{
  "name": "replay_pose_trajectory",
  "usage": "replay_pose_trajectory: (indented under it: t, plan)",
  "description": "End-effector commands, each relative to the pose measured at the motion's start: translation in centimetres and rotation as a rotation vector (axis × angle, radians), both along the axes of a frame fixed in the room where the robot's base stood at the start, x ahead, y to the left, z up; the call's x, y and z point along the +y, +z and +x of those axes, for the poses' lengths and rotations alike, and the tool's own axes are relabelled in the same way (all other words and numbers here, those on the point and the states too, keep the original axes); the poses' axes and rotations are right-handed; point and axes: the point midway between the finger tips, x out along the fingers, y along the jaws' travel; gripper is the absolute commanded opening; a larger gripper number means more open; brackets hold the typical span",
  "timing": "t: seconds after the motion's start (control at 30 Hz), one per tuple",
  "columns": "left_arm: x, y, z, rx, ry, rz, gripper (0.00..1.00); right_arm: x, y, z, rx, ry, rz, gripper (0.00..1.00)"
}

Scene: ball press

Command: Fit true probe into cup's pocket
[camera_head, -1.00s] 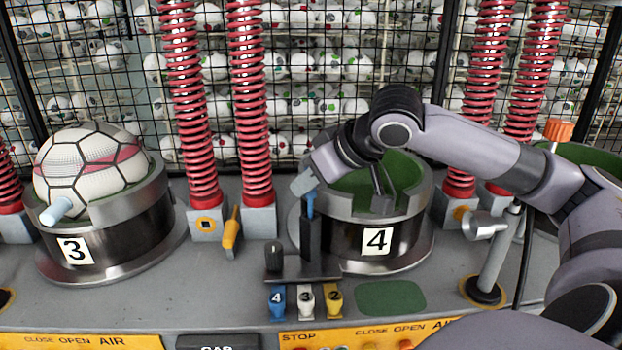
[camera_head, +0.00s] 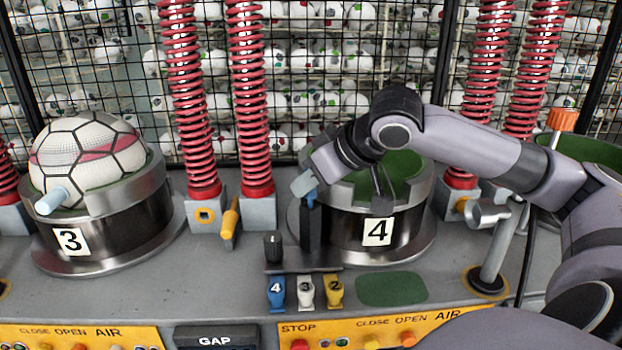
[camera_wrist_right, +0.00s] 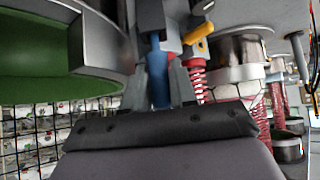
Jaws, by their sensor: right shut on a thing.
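A blue probe (camera_head: 310,199) stands upright under my right gripper (camera_head: 305,185), at the left front of press cup 4. In the right wrist view the blue probe (camera_wrist_right: 157,75) is between the fingers of my right gripper (camera_wrist_right: 170,90), which are shut on it. A narrow black upright holder (camera_head: 311,228) is directly below the gripper. The probe's lower end is hidden at this holder; I cannot tell how deep it sits. Cup 4 (camera_head: 335,230) is a dark round housing with a grey rim and green inside. My left gripper is not in view.
Blue, white and yellow tags (camera_head: 305,291) lie before the holder, beside a black knob (camera_head: 272,247). A yellow-handled tool (camera_head: 230,219) stands left. Cup 3 (camera_head: 110,240) holds a football (camera_head: 88,160). Red springs (camera_head: 250,100) and a post (camera_head: 497,243) flank cup 4.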

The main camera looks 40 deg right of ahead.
Motion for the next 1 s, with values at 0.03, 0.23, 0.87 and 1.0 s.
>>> replay_pose_trajectory:
  t: [0.03,0.23,0.87,1.0]
  plan:
    - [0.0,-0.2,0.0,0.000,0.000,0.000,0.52,0.0,-0.2,0.0,-0.001,0.000,0.000,0.00]
    - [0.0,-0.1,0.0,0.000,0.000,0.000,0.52,0.0,-0.1,0.0,-0.001,0.000,0.000,0.00]
    - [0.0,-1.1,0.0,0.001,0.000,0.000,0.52,0.0,-1.3,0.0,-0.002,0.000,0.000,0.52]
    - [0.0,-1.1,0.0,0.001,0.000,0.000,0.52,-0.1,-1.3,0.1,-0.002,-0.004,-0.002,0.56]
